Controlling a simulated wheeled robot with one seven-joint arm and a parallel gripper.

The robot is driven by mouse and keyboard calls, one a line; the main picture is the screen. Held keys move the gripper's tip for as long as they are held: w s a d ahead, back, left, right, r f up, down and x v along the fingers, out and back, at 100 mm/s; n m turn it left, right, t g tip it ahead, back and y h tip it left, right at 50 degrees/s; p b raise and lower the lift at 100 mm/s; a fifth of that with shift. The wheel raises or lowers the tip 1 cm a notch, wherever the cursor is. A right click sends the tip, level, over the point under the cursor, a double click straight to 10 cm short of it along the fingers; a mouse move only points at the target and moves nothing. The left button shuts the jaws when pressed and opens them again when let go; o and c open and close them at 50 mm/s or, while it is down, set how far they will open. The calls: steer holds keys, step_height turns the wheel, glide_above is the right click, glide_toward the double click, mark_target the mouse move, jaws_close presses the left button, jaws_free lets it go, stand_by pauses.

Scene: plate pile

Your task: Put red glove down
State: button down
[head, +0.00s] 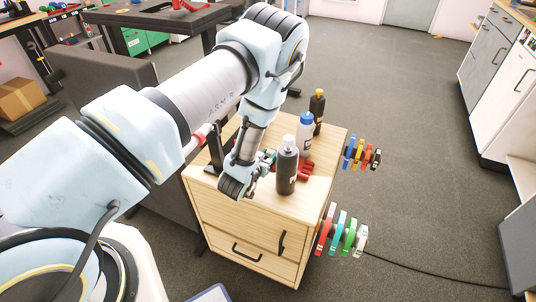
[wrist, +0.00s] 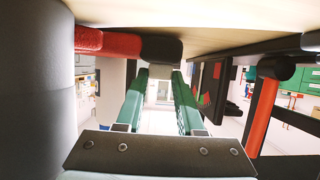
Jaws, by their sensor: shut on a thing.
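My gripper (wrist: 160,68) has its green fingers closed on the dark end of the red glove in the wrist view. The glove's red part (wrist: 105,42) reaches left from the fingertips, close to the pale wooden top. In the head view the red glove (head: 306,168) shows just behind and right of a dark bottle. My gripper (head: 267,157) is low over the wooden cabinet's top, left of that bottle, and partly hidden by my wrist. I cannot tell whether the glove touches the top.
The dark grey bottle (head: 287,170) stands very close to my gripper. A white bottle with a blue cap (head: 305,135) and a black bottle with a yellow cap (head: 317,112) stand behind. Tape rolls (head: 342,232) hang on the wooden cabinet's (head: 250,212) right side.

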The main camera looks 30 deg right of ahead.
steer(key=shift+f, duration=0.2)
steer(key=c, duration=0.5)
jaws_free()
steer(key=shift+r, duration=0.2)
